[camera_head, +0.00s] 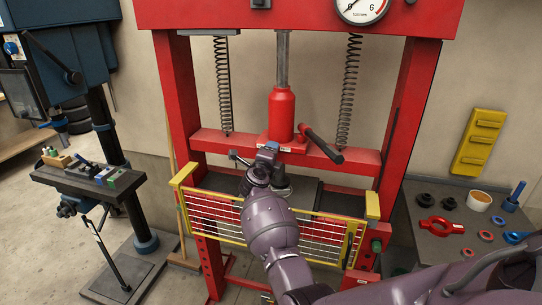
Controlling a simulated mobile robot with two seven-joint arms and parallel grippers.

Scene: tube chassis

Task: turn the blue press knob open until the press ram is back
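The red press frame (176,110) stands in the middle of the head view. Its red bottle jack (282,115) sits on the red crossbeam, with a metal ram rod (283,60) above it. A small blue part (271,146), which looks like the press knob, shows at the foot of the jack. My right gripper (264,158) is at this blue part, reaching over the yellow guard. The gripper's fingers and most of the knob are hidden or too small, so I cannot tell whether it is shut on the knob. My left gripper is not in view.
The yellow mesh guard (215,216) crosses the front below my forearm. A black-and-red pump handle (322,146) sticks out right of the jack. Springs (223,85) hang either side. A bench with loose parts (435,228) stands right, a drill press (100,120) left.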

